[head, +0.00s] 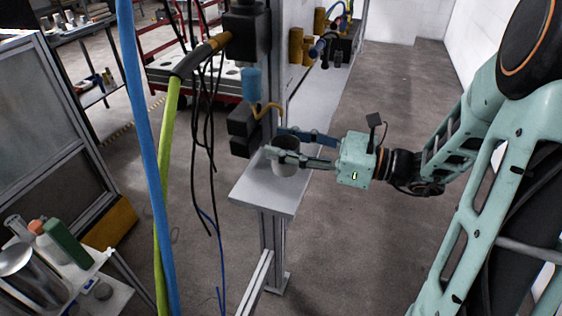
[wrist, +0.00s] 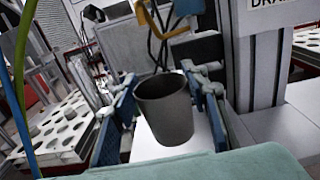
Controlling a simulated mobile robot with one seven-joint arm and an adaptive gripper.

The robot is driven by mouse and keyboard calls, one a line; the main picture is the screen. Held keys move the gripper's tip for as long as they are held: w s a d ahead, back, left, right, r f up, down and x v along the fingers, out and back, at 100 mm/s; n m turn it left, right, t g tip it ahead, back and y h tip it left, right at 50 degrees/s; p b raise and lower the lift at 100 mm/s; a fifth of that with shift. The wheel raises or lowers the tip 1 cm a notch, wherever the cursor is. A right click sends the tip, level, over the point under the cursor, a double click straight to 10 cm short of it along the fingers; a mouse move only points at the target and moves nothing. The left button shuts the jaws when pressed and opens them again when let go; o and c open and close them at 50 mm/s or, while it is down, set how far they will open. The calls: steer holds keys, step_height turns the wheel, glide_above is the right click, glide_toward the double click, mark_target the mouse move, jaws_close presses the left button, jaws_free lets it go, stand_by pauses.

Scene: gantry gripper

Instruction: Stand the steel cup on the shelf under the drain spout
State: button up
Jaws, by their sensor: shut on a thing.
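The steel cup (head: 285,168) is a plain grey tapered cup, upright with its open mouth up. My gripper (head: 276,143) reaches in from the right and is shut on it, one finger along each side. In the wrist view the cup (wrist: 166,112) sits between the blue-padded fingers (wrist: 160,92). The pale shelf (head: 262,192) lies beneath it; I cannot tell whether the cup's base touches it. The yellow drain spout (head: 268,107) curves down above and slightly left of the cup. It also shows beyond the cup in the wrist view (wrist: 164,28).
Dark boxes (head: 242,130) on the upright post stand close to the left of the cup. Blue and green hoses (head: 168,180) and black cables hang further left. A sign (wrist: 268,4) partly reading "DRA" is on the post. The shelf's front part is bare.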

steer(key=shift+a+f, duration=0.15)
steer(key=shift+f, duration=0.05)
steer(key=f, duration=0.2)
steer(key=f+b, duration=0.1)
steer(key=shift+w+a+f, duration=0.15)
steer(key=shift+a+f, duration=0.05)
steer(key=shift+f, duration=0.15)
steer(key=o, duration=1.2)
steer(key=shift+f, duration=0.1)
steer(key=shift+r, duration=0.3)
steer(key=p+v, duration=0.1)
steer(key=v, duration=1.1)
steer(key=shift+f, duration=0.15)
